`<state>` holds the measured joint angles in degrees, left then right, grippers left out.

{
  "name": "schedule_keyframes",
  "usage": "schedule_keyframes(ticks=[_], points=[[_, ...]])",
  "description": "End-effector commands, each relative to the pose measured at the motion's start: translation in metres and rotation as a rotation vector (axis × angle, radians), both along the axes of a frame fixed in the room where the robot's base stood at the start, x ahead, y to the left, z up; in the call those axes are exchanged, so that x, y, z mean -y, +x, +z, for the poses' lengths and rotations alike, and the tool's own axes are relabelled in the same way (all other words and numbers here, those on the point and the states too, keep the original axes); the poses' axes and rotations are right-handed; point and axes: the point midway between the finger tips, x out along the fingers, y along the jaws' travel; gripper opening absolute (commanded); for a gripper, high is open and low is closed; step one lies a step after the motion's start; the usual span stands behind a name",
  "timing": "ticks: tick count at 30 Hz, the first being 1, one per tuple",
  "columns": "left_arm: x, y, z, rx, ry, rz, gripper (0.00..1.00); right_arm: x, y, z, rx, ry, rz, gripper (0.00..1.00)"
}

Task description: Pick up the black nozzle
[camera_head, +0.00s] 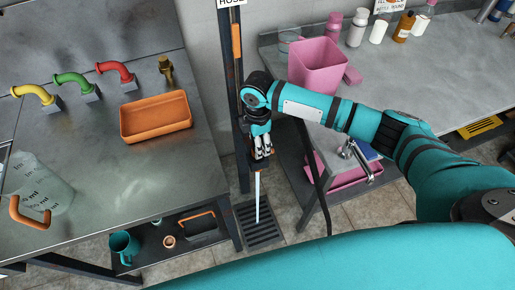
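My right gripper (263,152) points down in front of the upright post under the "HOSE" sign (231,2). A dark piece, which looks like the black nozzle (259,163), is right at its fingertips and mostly hidden by them. From below it a thin pale, straight streak (257,197), like a water jet or a rod, runs down to the floor grate (262,224). The fingers are too small and overlapped to tell whether they are shut on the nozzle. A black hose (316,175) hangs to the right. My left gripper is not in view.
The left metal table bears an orange tray (156,117), coloured pipe elbows (73,82), a brass fitting (166,70) and a clear measuring jug (44,188). The right counter (400,75) bears a pink bin (317,66) and several bottles. A shelf under the left table holds a teal mug (123,246).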

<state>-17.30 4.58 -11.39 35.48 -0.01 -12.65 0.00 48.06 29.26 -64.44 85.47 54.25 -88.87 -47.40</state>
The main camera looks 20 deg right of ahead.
Motion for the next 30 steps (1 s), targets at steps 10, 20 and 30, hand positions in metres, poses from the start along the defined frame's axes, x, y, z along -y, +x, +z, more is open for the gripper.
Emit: schedule_keyframes(ticks=[10,20,30], points=[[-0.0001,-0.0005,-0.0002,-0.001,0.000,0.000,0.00,-0.0001,0.0002,0.0006,0.000,0.000,0.000,0.23],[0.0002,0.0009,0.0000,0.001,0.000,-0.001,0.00,-0.0003,0.0006,0.0014,0.001,0.001,-0.001,0.00],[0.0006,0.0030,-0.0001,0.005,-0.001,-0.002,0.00,-0.0005,0.0012,0.0092,0.003,0.002,-0.001,0.00]])
